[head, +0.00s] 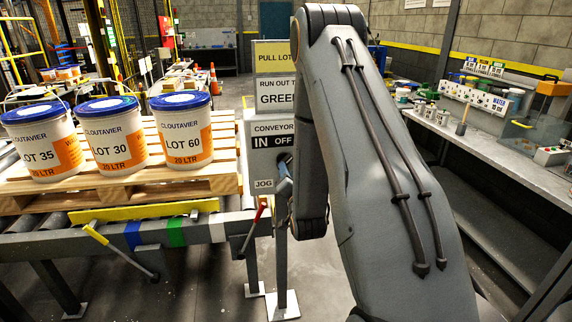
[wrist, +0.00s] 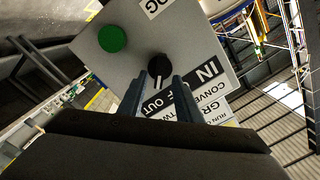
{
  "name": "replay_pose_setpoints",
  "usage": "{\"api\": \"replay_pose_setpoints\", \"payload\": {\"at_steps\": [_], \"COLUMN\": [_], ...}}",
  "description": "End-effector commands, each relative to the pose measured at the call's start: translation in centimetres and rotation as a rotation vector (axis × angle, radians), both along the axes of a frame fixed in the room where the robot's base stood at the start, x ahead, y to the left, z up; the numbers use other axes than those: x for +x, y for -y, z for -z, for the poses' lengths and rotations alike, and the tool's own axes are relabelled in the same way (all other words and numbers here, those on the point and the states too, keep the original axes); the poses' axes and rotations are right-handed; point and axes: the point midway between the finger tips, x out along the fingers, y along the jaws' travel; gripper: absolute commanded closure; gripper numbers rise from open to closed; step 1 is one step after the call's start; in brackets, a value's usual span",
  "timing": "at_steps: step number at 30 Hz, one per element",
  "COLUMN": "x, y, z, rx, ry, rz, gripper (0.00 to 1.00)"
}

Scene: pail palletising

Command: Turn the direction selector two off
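The grey conveyor control box (head: 262,165) stands at the end of the roller conveyor in the head view, with "IN" and "OFF" labels showing. In the wrist view the box face (wrist: 130,55) is tilted and carries a black selector knob (wrist: 160,65) and a green button (wrist: 112,39). The knob has a pale pointer mark running down the picture; which label it points at is unclear. "IN" and "OUT" show, with "OFF" partly hidden by a finger. My gripper (wrist: 159,77) is open, fingertips spread either side of the knob's lower part; contact cannot be told.
Three white pails with blue lids, including the LOT 60 pail (head: 184,130), stand on a wooden pallet (head: 150,183) left of the box. A red-handled lever (head: 254,225) and a yellow-handled lever (head: 97,234) stick out at the conveyor. A workbench (head: 490,143) runs along the right.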

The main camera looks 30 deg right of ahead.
Motion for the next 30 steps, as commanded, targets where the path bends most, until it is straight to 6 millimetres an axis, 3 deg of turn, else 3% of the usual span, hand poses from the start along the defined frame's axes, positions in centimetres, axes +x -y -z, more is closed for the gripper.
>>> {"api": "replay_pose_setpoints", "payload": {"at_steps": [9, 20, 26, 30], "x": [3.9, 4.5, 4.5, 4.5], "y": [1.1, 1.3, 1.3, 1.3], "z": [-0.1, 0.0, 0.0, 0.0], "rx": [-0.001, -0.001, -0.002, -0.002], "ry": [-0.002, -0.002, -0.002, -0.002], "rz": [0.000, 0.000, 0.000, 0.000], "gripper": [0.69, 0.69, 1.00, 1.00]}}
